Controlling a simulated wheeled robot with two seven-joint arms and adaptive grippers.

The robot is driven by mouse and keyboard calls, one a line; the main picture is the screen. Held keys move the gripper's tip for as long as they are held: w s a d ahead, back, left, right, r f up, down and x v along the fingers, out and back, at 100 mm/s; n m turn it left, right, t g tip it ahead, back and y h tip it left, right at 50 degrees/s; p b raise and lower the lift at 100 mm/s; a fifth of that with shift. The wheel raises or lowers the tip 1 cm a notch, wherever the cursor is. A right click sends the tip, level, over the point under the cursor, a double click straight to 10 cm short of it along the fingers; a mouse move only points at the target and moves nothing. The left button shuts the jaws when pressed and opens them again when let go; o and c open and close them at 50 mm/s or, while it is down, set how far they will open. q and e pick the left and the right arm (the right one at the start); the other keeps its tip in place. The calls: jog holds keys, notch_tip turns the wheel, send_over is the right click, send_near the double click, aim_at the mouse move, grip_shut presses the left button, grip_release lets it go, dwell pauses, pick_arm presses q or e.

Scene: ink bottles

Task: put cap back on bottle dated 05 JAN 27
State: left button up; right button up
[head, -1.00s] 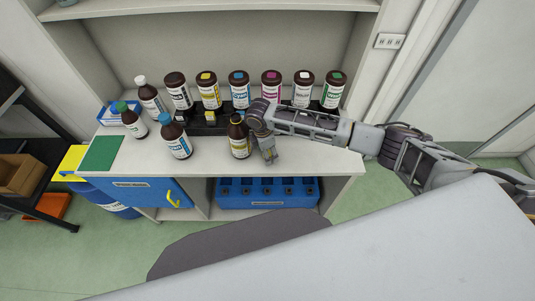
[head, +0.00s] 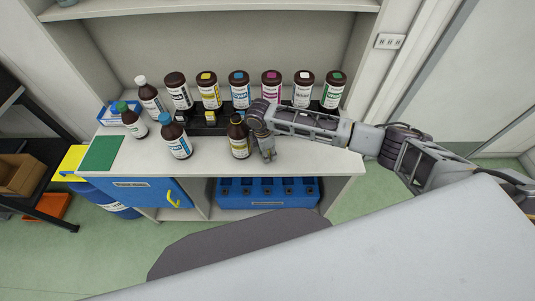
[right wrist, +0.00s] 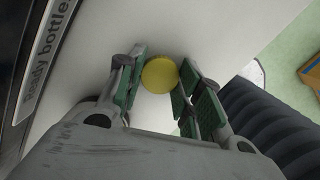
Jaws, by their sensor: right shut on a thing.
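In the right wrist view, my right gripper (right wrist: 153,88) is shut on a round yellow cap (right wrist: 160,75), seen from above between the green-padded fingers. The cap is hidden by the gripper in the head view. My left gripper is not in view.
A brown bottle with a blue cap (head: 175,138), one with a green cap (head: 132,121) and one with a white cap (head: 150,97) stand left. Several bottles with coloured top marks line the back, including a magenta one (head: 271,88). The counter (head: 315,155) is clear at right.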

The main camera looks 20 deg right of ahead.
jog(key=shift+r, duration=0.1)
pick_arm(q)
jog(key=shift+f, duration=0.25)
pick_arm(e)
notch_tip(320, 180, up, 10)
dwell(0.4)
dwell(0.4)
